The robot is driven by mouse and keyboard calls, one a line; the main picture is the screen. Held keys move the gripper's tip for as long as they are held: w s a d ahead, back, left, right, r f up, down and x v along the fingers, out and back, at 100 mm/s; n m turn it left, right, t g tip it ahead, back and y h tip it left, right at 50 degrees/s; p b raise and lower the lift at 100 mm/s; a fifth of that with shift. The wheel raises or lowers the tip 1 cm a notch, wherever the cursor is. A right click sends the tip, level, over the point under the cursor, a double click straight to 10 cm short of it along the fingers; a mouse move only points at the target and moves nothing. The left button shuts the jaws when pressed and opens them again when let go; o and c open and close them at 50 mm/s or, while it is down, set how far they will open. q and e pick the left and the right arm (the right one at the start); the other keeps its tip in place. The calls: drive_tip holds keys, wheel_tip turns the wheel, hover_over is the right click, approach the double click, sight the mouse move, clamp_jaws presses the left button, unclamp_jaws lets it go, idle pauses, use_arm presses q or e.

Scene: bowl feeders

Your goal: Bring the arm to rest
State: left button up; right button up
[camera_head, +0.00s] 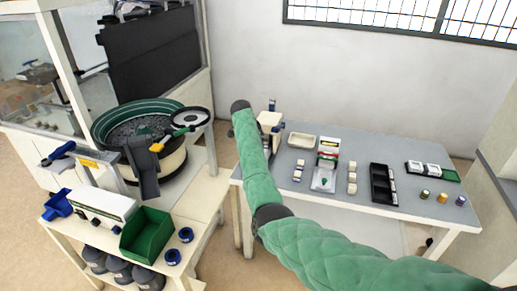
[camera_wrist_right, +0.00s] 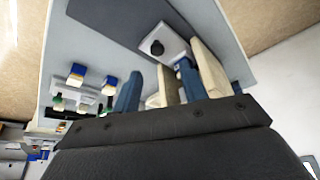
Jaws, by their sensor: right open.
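My right arm, in a green quilted sleeve, crosses the head view from the lower right up to the table's back left corner. Its gripper (camera_head: 270,117) is at that corner, partly hidden by the arm. In the right wrist view my right gripper (camera_wrist_right: 158,72) is open, with blue and beige upright parts at its black body. A light plate with a black knob (camera_wrist_right: 157,47) shows beyond the fingers. I cannot tell whether the gripper touches anything. My left gripper is in neither view.
The grey table (camera_head: 330,203) holds a cream tray (camera_head: 302,140), a black divided tray (camera_head: 381,184), small boxes and several small cylinders. To the left, a bowl feeder (camera_head: 138,120) stands on a bench with a green bin (camera_head: 146,235) and a blue bin (camera_head: 57,205).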

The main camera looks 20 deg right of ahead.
drive_tip(key=shift+s+a+r, duration=0.1)
drive_tip(key=shift+a+r, duration=0.1)
drive_tip(key=shift+r, duration=0.35)
